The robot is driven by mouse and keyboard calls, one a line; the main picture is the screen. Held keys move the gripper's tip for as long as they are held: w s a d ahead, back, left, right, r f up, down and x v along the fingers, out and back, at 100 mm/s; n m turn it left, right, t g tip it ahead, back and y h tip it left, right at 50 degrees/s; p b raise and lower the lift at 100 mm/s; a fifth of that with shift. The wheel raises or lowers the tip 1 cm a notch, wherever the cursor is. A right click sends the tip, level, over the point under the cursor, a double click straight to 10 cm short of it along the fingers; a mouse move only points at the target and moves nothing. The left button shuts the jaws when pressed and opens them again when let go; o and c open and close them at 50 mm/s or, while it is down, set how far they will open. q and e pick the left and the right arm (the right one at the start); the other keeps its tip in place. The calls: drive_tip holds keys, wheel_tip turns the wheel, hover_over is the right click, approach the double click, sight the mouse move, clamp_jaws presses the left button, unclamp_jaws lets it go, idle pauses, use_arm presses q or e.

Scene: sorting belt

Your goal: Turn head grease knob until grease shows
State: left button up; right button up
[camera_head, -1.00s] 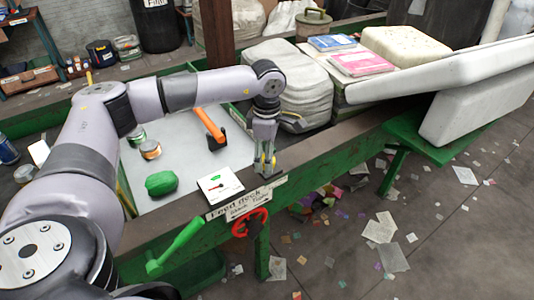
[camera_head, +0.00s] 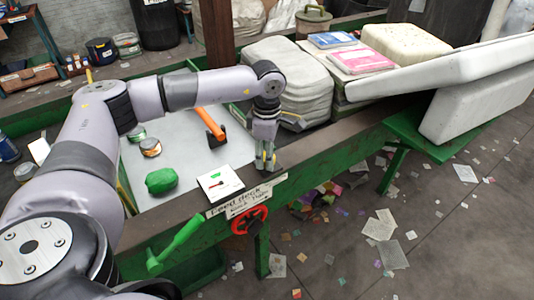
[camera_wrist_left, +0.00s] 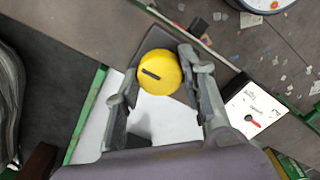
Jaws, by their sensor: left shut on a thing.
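The grease knob (camera_wrist_left: 160,72) is a round yellow cap with a black bar mark, seen in the left wrist view between my left fingers. The bar slants slightly in that view. My left gripper (camera_head: 266,163) points down over the front rim of the green deck, shut on the knob. In the head view the fingers hide nearly all of the knob. No grease is clearly visible around it. My right gripper is not in view.
A green lever (camera_head: 178,246) and red handwheel (camera_head: 249,220) stick out in front. Grey bundles (camera_head: 291,82) stand close behind the gripper.

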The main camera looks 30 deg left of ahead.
use_arm(q)
drive_tip(key=shift+c, duration=0.8)
drive_tip(key=shift+m, duration=0.3)
drive_tip(key=m+b, duration=0.3)
drive_tip(key=shift+f, duration=0.15)
drive_tip(key=m+b, duration=0.2)
drive_tip(key=m, duration=0.2)
drive_tip(key=shift+r+m+b, duration=0.2)
drive_tip(key=shift+m+b, duration=0.35)
drive_tip(key=shift+m, duration=0.65)
